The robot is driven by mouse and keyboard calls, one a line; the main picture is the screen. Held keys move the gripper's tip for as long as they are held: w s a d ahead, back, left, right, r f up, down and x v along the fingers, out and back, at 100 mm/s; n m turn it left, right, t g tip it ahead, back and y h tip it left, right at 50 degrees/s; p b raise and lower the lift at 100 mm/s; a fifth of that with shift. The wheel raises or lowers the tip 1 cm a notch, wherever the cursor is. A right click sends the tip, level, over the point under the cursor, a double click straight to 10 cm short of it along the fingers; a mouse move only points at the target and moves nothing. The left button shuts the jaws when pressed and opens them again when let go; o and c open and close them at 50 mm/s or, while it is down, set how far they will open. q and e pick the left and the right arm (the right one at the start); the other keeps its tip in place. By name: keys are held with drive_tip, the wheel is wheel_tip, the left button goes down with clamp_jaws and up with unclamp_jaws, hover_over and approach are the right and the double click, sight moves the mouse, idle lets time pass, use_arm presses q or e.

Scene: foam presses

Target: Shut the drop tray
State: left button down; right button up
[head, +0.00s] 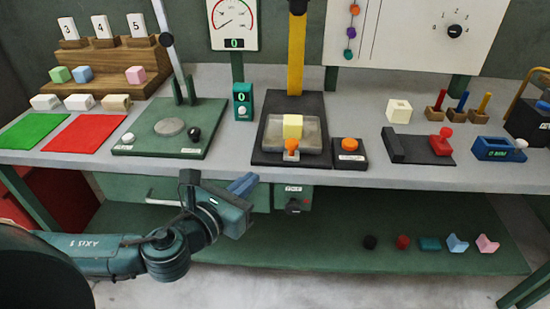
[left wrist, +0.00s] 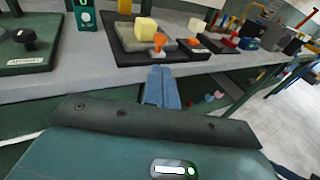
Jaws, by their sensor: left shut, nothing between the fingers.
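The grey tray (head: 312,137), which I take to be the drop tray, lies on a black base (head: 262,157) in front of a yellow column (head: 297,60). It sits toward the front of the base. A yellow block (head: 292,126) is in it, and an orange knob (head: 291,146) is at its front. The block (left wrist: 145,29) and knob (left wrist: 160,40) also show in the left wrist view. My left gripper (head: 244,184) is shut and empty, in front of the bench edge, below and left of the knob and apart from it. Its blue fingers (left wrist: 162,88) point toward the tray. My right gripper is not in view.
An orange button box (head: 349,152) stands right of the base. A green counter box (head: 243,101) and a green plate with a lever (head: 168,128) stand left. The bench's front edge (head: 225,172) lies between my gripper and the tray.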

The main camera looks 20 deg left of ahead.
sight(289, 146)
use_arm(q)
drive_tip(key=x, duration=1.3)
drive_tip(key=shift+w+p, duration=0.25)
drive_tip(key=shift+p, duration=0.1)
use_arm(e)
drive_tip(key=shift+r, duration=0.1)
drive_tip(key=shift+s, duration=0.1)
